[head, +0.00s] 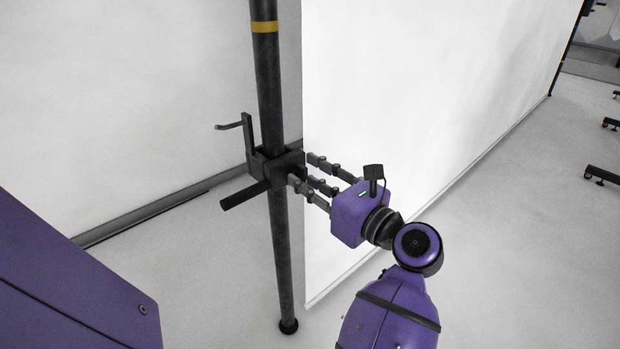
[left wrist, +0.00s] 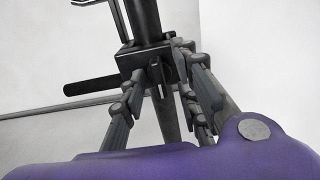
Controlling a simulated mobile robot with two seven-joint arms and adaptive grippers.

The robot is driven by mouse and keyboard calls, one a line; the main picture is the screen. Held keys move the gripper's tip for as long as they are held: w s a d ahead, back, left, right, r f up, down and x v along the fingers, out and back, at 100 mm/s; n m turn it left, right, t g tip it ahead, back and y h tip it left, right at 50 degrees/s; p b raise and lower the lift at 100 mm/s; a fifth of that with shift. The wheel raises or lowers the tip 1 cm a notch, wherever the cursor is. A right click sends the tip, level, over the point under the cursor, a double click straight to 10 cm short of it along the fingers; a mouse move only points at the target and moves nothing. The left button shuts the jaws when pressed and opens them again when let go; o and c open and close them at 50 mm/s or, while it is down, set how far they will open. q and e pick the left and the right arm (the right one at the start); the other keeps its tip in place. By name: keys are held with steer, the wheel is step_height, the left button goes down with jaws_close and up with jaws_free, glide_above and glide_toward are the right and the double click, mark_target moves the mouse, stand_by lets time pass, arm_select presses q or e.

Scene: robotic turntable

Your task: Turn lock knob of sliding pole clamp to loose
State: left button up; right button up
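The black sliding pole clamp (head: 277,163) sits around a dark upright pole (head: 268,90); the clamp body also shows in the left wrist view (left wrist: 135,62). My left gripper (head: 303,169) is at the clamp's right side. In the left wrist view its fingers (left wrist: 162,66) are spread apart on both sides of the clamp's near face. A small dark tab (left wrist: 156,78), possibly the lock knob, lies between them. I cannot tell whether any finger touches it. In the head view the fingers hide this side of the clamp. My right gripper is not in view.
A crank handle (head: 235,126) and a black bar handle (head: 245,195) stick out left of the clamp. A large white panel (head: 400,110) stands close behind the pole. The floor (head: 530,230) at right is clear, with black feet (head: 598,175) at the far edge.

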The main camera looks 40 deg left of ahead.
arm_select(q)
steer(key=d, duration=1.2)
steer(key=shift+s, duration=0.45)
